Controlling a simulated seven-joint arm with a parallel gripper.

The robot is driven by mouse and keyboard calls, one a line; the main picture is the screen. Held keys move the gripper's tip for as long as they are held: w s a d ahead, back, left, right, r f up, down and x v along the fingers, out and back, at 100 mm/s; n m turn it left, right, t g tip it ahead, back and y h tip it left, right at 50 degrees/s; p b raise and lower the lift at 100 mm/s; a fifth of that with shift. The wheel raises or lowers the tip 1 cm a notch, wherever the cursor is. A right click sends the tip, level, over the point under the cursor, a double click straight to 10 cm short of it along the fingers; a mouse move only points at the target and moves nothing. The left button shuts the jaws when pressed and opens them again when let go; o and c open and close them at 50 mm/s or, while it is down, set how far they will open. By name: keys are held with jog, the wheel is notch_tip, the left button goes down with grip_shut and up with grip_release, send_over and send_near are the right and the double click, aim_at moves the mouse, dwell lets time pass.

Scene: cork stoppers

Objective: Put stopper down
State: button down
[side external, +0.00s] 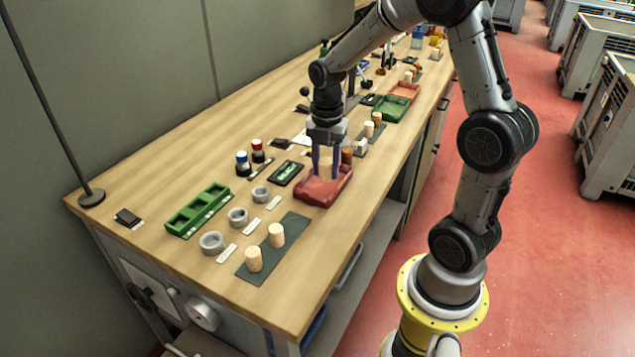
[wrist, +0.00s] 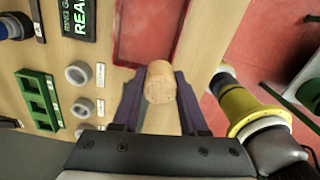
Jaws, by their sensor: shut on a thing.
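My gripper (side external: 325,172) points down over the red tray (side external: 312,195) in the side external view. Its fingers are shut on a cork stopper (wrist: 160,82), which shows between the purple-grey fingers in the wrist view. In the side external view the fingers partly hide this stopper. The red tray also shows beyond the stopper in the wrist view (wrist: 128,45), and its visible floor is bare. I cannot tell exactly how high the stopper is above the tray. Two other cork stoppers (side external: 254,259) (side external: 276,235) stand upright on a dark mat (side external: 290,228) at the near end.
Three grey rings (side external: 212,242) lie beside white labels. A green compartment tray (side external: 198,210), a black sign (side external: 285,173) and two capped bottles (side external: 242,164) stand left of the red tray. More stoppers (side external: 368,129) and a green tray (side external: 389,107) are farther along the bench.

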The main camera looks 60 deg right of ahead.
aim_at(317, 194)
jog(key=w+f, duration=0.1)
jog(key=w+d+f, duration=0.1)
jog(key=f, duration=0.1)
jog(key=shift+w+f, duration=0.15)
jog(key=shift+w, duration=0.1)
jog(key=shift+w+d+f, duration=0.1)
jog(key=shift+w+f, duration=0.05)
jog(key=shift+f, duration=1.55)
jog(key=shift+f, duration=0.15)
jog(key=shift+c, duration=2.2)
grip_release()
notch_tip(317, 194, up, 12)
jog(key=f, duration=0.1)
jog(key=s+a+r+m+t, duration=0.3)
jog(key=s+a+r+m, duration=0.4)
jog(key=a+r+m, duration=0.1)
jog(key=s+a+m+t, duration=0.2)
jog(key=s+a+m, duration=0.4)
jog(key=s+m, duration=0.5)
jog(key=shift+a+r+m+t, duration=0.2)
jog(key=shift+m+t, duration=0.1)
jog(key=shift+m, duration=0.1)
